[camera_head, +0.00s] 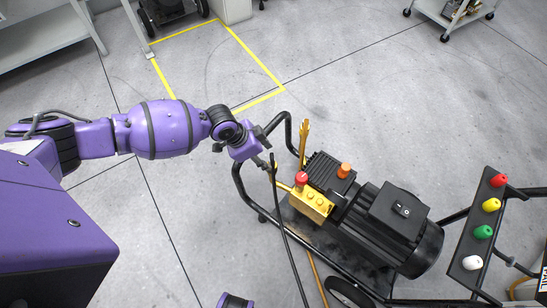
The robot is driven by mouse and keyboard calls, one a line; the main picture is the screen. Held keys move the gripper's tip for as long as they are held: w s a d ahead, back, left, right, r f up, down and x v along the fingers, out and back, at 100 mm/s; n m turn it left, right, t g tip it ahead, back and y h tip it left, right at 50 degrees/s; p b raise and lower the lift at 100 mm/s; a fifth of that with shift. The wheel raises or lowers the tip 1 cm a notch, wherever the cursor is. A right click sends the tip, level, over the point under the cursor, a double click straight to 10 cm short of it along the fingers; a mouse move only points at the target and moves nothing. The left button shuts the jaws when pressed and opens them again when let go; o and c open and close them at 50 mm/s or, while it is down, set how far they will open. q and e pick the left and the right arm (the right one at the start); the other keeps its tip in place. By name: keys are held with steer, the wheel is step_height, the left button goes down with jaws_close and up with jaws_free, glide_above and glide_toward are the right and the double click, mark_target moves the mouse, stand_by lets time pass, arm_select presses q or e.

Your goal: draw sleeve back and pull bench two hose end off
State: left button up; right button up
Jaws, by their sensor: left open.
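My left gripper (268,147) is open at the left front of a pressure washer, its fingers pointing right toward the machine. A thin black hose (285,232) runs up from the bottom edge and its upper end lies close beside the fingers. A brass outlet (283,186) sticks out to the left from the washer's brass pump block (311,204), by the hose's upper part. I cannot tell whether the hose is joined to it. The sleeve is too small to make out. My right gripper is not seen.
The washer's black motor (389,225) and a rack with red, yellow, green and white nozzles (483,232) stand to the right. A black tubular frame (240,185) surrounds the pump. Yellow floor tape (252,55) marks clear floor behind. A cart (455,15) stands at the top right.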

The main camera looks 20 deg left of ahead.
arm_select(q)
steer(key=x, duration=0.2)
steer(key=b+x, duration=0.1)
steer(key=x, duration=0.1)
steer(key=s+x, duration=0.1)
steer(key=x, duration=0.2)
steer(key=shift+d+b, duration=0.1)
steer(key=shift+b, duration=0.25)
steer(key=shift+w+d+f, duration=0.1)
steer(key=shift+w+f, duration=0.1)
steer(key=shift+f, duration=0.25)
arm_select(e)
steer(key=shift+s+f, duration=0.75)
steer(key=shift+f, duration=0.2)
arm_select(q)
steer(key=shift+d, duration=0.1)
jaws_close()
